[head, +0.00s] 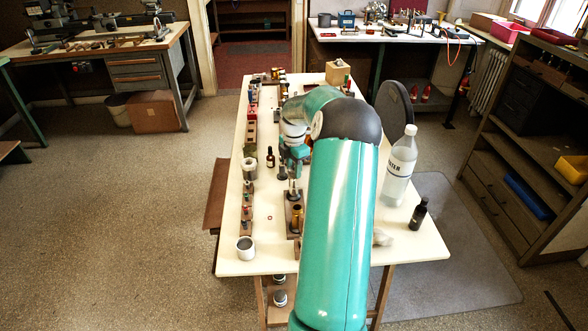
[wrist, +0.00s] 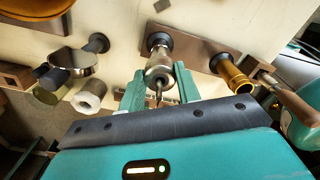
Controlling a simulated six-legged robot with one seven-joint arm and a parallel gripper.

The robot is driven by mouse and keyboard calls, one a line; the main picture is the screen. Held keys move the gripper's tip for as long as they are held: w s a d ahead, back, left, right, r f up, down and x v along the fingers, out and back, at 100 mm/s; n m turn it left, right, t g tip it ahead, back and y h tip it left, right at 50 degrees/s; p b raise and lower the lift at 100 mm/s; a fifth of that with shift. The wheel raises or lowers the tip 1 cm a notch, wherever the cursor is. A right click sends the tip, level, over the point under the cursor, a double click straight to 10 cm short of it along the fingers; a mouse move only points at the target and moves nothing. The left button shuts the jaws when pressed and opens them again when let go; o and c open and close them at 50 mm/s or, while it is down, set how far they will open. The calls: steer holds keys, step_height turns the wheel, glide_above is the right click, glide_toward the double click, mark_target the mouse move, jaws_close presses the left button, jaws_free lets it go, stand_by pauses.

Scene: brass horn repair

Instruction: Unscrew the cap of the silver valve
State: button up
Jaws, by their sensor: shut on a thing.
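The silver valve (wrist: 158,62) stands on a brown wooden block (wrist: 190,52), with a black base ring around its foot. Its top end, the cap (wrist: 158,78), has a thin stem (wrist: 159,95) sticking out toward the wrist camera. My gripper (wrist: 160,84) is shut on this cap, with one green finger on each side. In the head view my gripper (head: 293,178) is over the block in the middle of the white table, and my arm hides much of what lies to its right. How far the cap is turned cannot be told.
A brass valve (wrist: 232,75) stands on the same block, close to the right of the silver one. A metal-topped fitting (wrist: 75,65) and a white roll (wrist: 90,94) are to the left. A clear bottle (head: 400,168) and a dark bottle (head: 419,213) stand on the table (head: 262,254) at right.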

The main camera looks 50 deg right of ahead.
steer(key=shift+r, duration=2.9)
